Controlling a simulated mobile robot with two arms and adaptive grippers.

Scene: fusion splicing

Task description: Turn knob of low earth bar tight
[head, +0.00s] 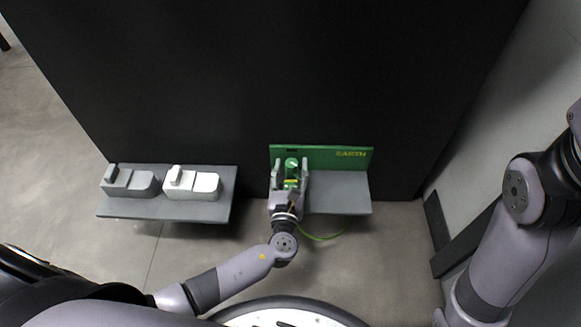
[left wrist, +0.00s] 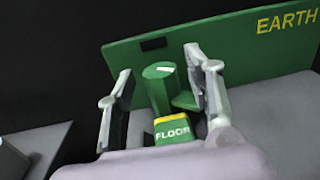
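The low earth bar (head: 335,158) is a green panel marked EARTH, standing at the back of a grey shelf; its panel also shows in the left wrist view (left wrist: 240,45). A green knob (head: 291,164) with a white mark on top stands in front of the panel, and shows large in the left wrist view (left wrist: 160,88). A green and yellow block marked FLOOR (left wrist: 172,131) sits just in front of the knob. My left gripper (head: 290,165) is open, its fingers on either side of the knob with gaps visible. My right gripper is out of view.
The grey shelf (head: 340,192) is bare right of the gripper. A second shelf (head: 166,212) at left carries two grey and white devices (head: 128,181) (head: 192,184). A green cable (head: 325,237) hangs below the earth bar. A black wall (head: 270,80) stands behind.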

